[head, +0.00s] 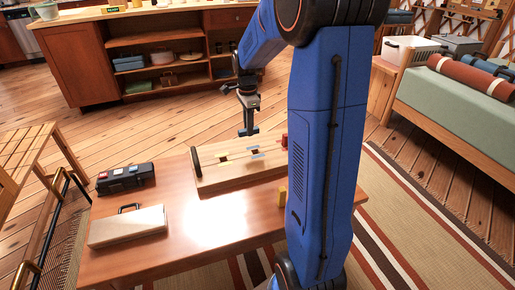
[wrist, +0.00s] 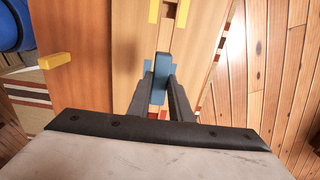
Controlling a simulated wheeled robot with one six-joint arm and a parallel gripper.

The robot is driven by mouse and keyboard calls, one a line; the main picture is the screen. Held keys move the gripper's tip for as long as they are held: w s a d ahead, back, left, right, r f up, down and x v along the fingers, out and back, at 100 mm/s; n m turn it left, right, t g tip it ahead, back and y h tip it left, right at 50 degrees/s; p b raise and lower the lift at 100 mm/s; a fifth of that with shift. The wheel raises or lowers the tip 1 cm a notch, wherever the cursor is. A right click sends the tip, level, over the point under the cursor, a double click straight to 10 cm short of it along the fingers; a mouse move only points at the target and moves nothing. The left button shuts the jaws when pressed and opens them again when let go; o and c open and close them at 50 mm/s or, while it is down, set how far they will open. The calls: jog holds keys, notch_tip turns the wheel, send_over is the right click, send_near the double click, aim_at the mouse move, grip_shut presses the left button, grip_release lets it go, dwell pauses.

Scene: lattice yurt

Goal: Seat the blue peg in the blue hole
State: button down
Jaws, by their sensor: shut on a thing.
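My gripper (head: 247,108) is shut on the blue peg (head: 249,124) and holds it upright over the far side of the wooden board (head: 222,178). In the wrist view the blue peg (wrist: 160,75) sits between the two dark fingers of my gripper (wrist: 160,88). Lighter blue marks (wrist: 147,67) show on both sides of the peg on the board. The peg covers the space between them, so the blue hole is hidden. I cannot tell whether the peg's tip touches the board.
A yellow block (head: 281,196) lies on the table (head: 190,245) near my arm. Yellow marks (wrist: 183,12) lie on the board beyond the peg. A black case (head: 126,178) and a pale case (head: 127,226) sit on the left. My arm hides the table's right part.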

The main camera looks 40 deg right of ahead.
aim_at(249, 153)
jog(key=shift+f, duration=4.85)
jog(key=shift+f, duration=0.15)
jog(key=c, duration=1.6)
grip_release()
